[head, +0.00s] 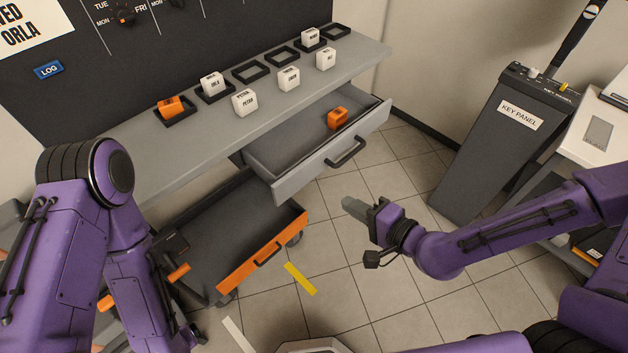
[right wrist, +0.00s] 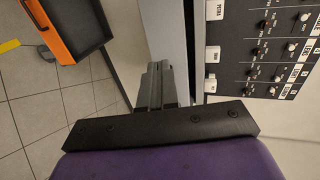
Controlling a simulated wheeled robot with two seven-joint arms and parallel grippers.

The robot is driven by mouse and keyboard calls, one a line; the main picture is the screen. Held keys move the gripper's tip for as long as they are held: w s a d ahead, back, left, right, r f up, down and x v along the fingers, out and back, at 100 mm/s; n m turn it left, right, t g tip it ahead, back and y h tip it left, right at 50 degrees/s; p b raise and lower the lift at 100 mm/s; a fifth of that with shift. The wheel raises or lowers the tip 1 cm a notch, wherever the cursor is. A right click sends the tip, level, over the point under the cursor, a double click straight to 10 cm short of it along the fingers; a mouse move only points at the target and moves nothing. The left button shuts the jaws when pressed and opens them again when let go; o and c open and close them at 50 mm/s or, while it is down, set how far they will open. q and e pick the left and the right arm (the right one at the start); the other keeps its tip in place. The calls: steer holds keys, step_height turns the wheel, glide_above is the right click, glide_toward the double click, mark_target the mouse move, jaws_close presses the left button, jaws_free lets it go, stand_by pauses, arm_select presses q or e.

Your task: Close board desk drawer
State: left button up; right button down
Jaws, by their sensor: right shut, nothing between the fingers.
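The board desk drawer (head: 285,190) is pulled out from under the grey desk top (head: 150,160) in the head view. Its front has a dark bar handle (head: 346,152), and an orange block (head: 338,117) lies inside. My right gripper (head: 352,206) is shut and empty, in front of the drawer and below its handle in the picture, apart from it. Its closed fingers (right wrist: 158,82) show in the right wrist view, with a grey panel close beyond them. My left arm comes in at the left, but its gripper cannot be made out.
A dark cart tray with an orange front (head: 262,252) stands below the drawer. White blocks and an orange block (head: 171,107) stand on the desk, some in dark holders. A key panel stand (head: 490,150) is at the right. Tiled floor is free between the drawer and stand.

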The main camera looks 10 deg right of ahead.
mark_target(305, 176)
arm_select(q)
step_height(305, 176, down, 6)
steer(key=b, duration=0.4)
steer(key=shift+r, duration=0.1)
arm_select(e)
steer(key=x, duration=1.2)
steer(key=shift+w+a+r, duration=0.25)
steer(key=shift+w, duration=0.05)
steer(key=shift+w, duration=0.1)
